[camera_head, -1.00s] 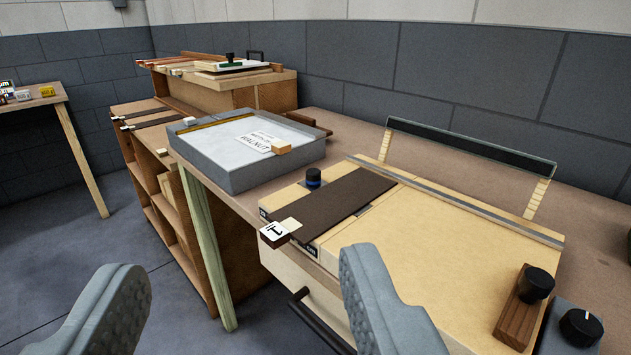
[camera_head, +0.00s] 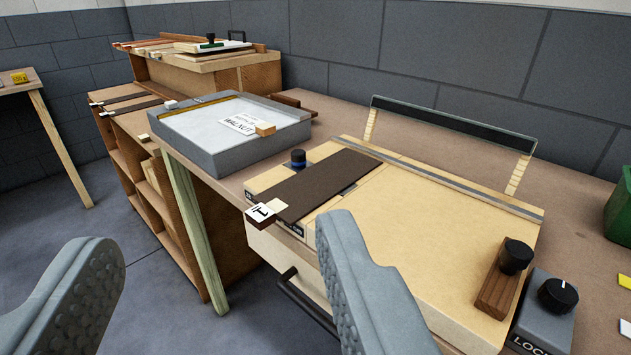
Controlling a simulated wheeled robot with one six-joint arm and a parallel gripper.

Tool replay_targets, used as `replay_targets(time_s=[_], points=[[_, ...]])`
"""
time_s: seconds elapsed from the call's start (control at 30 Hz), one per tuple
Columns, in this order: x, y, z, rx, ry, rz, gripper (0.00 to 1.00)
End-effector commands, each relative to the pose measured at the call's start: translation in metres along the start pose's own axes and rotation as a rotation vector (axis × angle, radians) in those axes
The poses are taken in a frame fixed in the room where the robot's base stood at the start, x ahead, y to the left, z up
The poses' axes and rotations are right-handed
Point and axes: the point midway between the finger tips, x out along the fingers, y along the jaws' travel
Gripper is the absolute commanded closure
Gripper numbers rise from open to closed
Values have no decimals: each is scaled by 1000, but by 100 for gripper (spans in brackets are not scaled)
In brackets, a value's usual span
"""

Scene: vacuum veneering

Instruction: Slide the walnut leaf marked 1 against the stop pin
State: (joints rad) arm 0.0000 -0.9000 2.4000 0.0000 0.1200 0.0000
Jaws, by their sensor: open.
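The walnut leaf marked 1 (camera_head: 327,185) is a dark brown strip lying flat on the left part of the pale wooden board (camera_head: 440,225). Its light tab and white label with a 1 (camera_head: 262,212) stick out over the board's front edge. A dark knob-like pin with a blue band (camera_head: 298,160) stands beside the leaf's left side; I cannot tell if it is the stop pin or whether they touch. My gripper (camera_head: 220,285) is open and empty, its two grey fingers in the foreground, in front of and below the leaf's tab.
A grey tray (camera_head: 205,152) with a walnut sign stands left of the board. A wooden block with a black knob (camera_head: 505,265) and a grey lock box (camera_head: 547,315) are at the right. A dark drawer handle (camera_head: 305,302) juts out below. A glass-like bar (camera_head: 450,125) stands behind.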

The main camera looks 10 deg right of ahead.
Motion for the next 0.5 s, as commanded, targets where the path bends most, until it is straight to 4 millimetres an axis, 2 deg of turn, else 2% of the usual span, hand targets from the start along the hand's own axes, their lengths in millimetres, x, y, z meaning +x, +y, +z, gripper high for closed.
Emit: replay_targets(time_s=[0.3, 0.5], points=[[4, 0, -1, 9, -16, 0, 44], [35, -1, -9, 91, -151, 5, 44]])
